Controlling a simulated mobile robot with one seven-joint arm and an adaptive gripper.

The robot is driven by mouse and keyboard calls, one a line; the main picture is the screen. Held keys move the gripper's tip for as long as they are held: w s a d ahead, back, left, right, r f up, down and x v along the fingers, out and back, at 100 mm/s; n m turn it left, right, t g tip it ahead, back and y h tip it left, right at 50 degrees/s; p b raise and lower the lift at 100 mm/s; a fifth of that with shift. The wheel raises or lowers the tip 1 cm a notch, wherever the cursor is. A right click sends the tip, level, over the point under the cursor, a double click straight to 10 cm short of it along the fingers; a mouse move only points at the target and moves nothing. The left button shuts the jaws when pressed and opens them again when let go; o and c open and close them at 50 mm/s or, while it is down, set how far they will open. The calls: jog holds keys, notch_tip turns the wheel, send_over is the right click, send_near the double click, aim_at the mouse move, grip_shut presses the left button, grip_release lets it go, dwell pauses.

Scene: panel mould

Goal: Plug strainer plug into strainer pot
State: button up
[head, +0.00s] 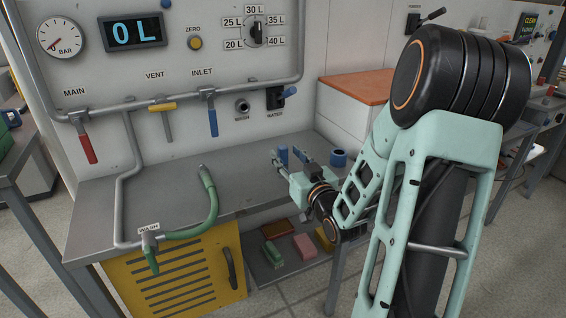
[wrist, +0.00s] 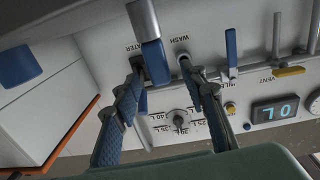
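An upright piece with a grey shaft and bright blue end, which looks like the strainer plug, stands by my gripper (head: 292,160). Its blue end (head: 283,156) shows in the head view, and it also shows in the wrist view (wrist: 152,60). My gripper's dark blue-grey fingers (wrist: 162,68) are spread, with the blue end in the gap between their tips. I see no clear grip on it. A short blue ring-like piece (head: 339,158), perhaps the strainer pot, stands on the bench right of my gripper. A blue piece (wrist: 18,62) at the wrist view's left edge looks like it.
The panel behind carries the WASH port (head: 242,105), the WATER fitting (head: 275,98) and the blue INLET lever (head: 213,122). A green hose (head: 210,195) curves over the bench's left part. A white box with an orange top (head: 355,88) stands at right. The bench middle (head: 245,180) is clear.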

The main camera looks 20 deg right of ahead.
aim_at(285, 152)
jog(key=w, duration=0.3)
jog(key=shift+w, duration=0.2)
jog(key=shift+c, duration=0.2)
grip_shut()
